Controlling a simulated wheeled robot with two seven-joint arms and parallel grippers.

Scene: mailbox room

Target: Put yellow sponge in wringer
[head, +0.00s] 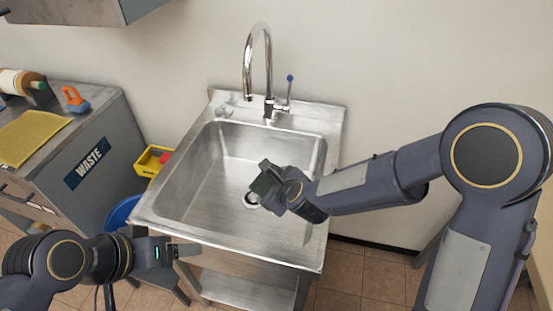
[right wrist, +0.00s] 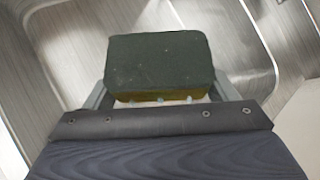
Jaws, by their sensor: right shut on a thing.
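The sponge shows in the right wrist view (right wrist: 160,62) as a block with a dark green top and a yellow layer under it. My right gripper (head: 262,186) is shut on it and holds it over the sink basin; in the head view the sponge is mostly covered by the gripper. My left gripper (head: 185,250) is near the sink's front left corner, and its jaw opening is unclear. A yellow container (head: 148,163), possibly the wringer, stands left of the sink, partly hidden, with something red at it.
The steel sink (head: 170,205) has a tall faucet (head: 268,70) at its back. A blue bucket (head: 121,212) is left of the sink. A grey waste cabinet (head: 105,150) stands at left, with a yellow mat (head: 30,135) and an orange-handled tool (head: 75,98) on top.

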